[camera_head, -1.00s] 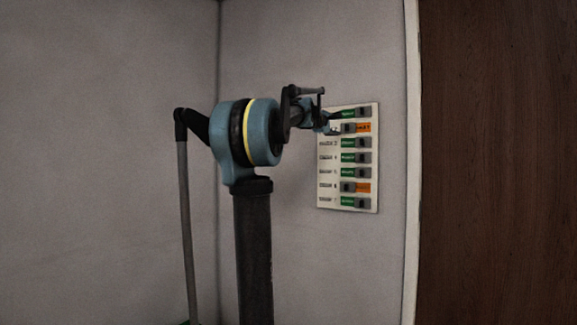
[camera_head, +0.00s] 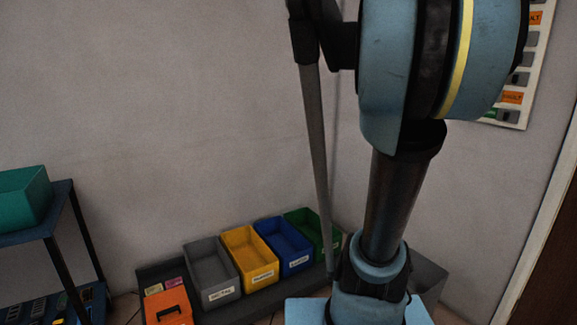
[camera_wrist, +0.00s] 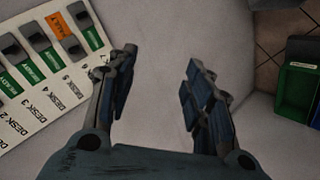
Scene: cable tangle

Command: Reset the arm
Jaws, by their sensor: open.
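My arm fills the upper right of the head view, its blue joint and dark column in front of the wall. My gripper (camera_wrist: 160,85) shows in the wrist view with its two fingers spread apart and nothing between them. It faces a bare grey wall. It is out of frame in the head view. A white switch panel (camera_wrist: 40,120) with green and orange labels lies left of the fingers in the wrist view, and its right part shows behind my arm in the head view (camera_head: 522,108).
Grey (camera_head: 209,272), yellow (camera_head: 248,256), blue (camera_head: 284,246) and green (camera_head: 306,228) bins stand in a row on the floor by the wall. An orange box (camera_head: 167,308) is at front left. A dark rack (camera_head: 62,215) with a teal bin (camera_head: 22,198) stands at far left.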

